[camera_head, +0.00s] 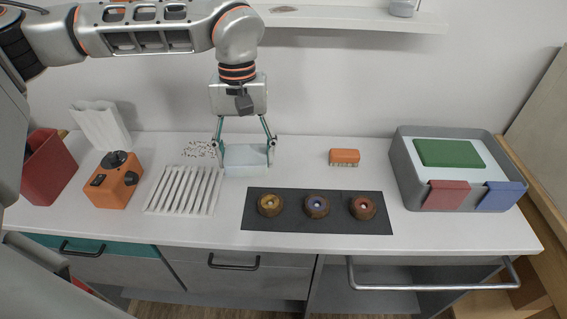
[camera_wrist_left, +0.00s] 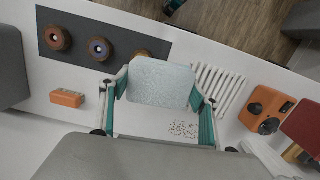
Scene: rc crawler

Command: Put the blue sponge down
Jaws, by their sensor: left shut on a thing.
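The pale blue sponge (camera_head: 246,161) is a flat block between the fingers of my left gripper (camera_head: 245,150), which is shut on it. In the left wrist view the sponge (camera_wrist_left: 160,82) sits between the teal fingers of the gripper (camera_wrist_left: 160,92). It is over or on the white counter (camera_head: 225,228), behind and to the right of the white slatted rack (camera_head: 185,190). I cannot tell whether it touches the counter.
Dark specks (camera_head: 199,149) lie left of the sponge. An orange brush (camera_head: 344,157) is to its right. A dark mat (camera_head: 320,226) with three round pieces lies in front. An orange device (camera_head: 113,184) stands left, a grey bin (camera_head: 402,165) right. Counter between sponge and brush is clear.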

